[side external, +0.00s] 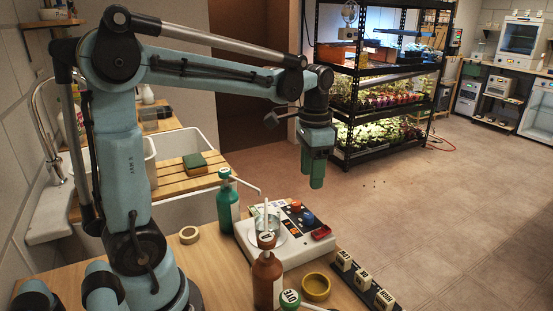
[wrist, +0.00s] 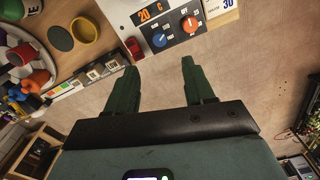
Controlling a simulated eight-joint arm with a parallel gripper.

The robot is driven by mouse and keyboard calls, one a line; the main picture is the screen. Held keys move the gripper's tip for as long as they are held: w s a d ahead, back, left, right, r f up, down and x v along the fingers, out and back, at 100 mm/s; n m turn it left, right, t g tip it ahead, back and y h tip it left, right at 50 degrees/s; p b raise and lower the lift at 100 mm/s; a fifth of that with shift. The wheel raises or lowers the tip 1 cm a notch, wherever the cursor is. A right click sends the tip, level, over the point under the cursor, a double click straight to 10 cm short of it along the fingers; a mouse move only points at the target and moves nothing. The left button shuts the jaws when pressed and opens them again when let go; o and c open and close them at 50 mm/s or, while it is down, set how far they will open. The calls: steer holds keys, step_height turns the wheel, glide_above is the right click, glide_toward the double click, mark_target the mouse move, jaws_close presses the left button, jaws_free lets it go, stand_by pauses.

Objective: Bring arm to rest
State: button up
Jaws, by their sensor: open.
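My gripper (side external: 312,172) hangs from my arm in the side external view, pointing down, to the right of and above the bench with nothing below it but floor. In the wrist view its two green fingers (wrist: 158,90) stand apart with a clear gap and nothing between them. The gripper is open and empty, and touches nothing that I can see.
A white hotplate device (side external: 290,245) with knobs stands on the wooden bench (side external: 215,262). Around it are a green bottle (side external: 228,204), a brown bottle (side external: 267,279), a yellow dish (side external: 316,287) and labelled blocks (side external: 363,279). A black plant rack (side external: 395,110) stands behind. The floor at right is clear.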

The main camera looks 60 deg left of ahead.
steer(key=shift+r, duration=0.35)
steer(key=s+d+f+n+t, duration=0.3)
steer(key=s+d+t, duration=0.4)
steer(key=shift+s+d, duration=0.15)
steer(key=shift+s, duration=0.05)
stand_by(0.3)
